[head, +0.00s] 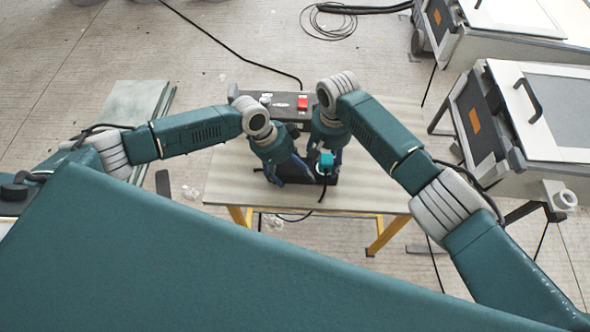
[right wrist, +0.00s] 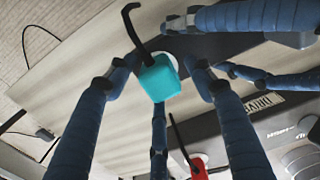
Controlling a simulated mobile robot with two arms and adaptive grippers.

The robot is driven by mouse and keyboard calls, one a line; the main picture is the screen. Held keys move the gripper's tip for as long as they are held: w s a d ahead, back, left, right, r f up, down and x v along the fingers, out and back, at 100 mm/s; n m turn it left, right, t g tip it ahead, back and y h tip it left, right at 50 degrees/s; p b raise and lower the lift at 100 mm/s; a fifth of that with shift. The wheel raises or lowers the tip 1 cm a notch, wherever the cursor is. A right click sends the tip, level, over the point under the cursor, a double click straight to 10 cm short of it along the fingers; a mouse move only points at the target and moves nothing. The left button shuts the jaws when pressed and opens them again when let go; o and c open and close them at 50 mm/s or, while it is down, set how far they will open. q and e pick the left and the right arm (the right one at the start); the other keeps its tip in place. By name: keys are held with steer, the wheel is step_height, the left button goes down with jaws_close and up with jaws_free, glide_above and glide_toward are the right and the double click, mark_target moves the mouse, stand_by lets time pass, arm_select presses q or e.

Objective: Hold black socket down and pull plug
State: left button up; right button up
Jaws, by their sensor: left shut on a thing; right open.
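The cyan plug (head: 326,160) sits on the black socket (head: 331,180) near the table's front edge. In the right wrist view the plug (right wrist: 160,78), with its black cable, is against a pale round outlet face on the dark socket (right wrist: 232,46). My left gripper (head: 290,180) is shut on the black socket from the left; its blue fingers also show at right in the right wrist view. My right gripper (head: 326,150) is open above the plug, with its fingers (right wrist: 157,95) spread around it. The head view partly hides the socket behind my grippers.
A dark box with a red switch (head: 302,103) stands behind on the wooden table (head: 390,185). White mould machines (head: 530,110) stand at the right. A green slab (head: 135,105) lies at the left. Cables cross the floor; bare tabletop shows front right.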

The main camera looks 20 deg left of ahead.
mark_target(326, 158)
steer(key=shift+f, duration=0.55)
stand_by(0.9)
steer(key=c, duration=1.2)
steer(key=o, duration=1.4)
step_height(326, 158, up, 12)
steer(key=shift+r, duration=0.1)
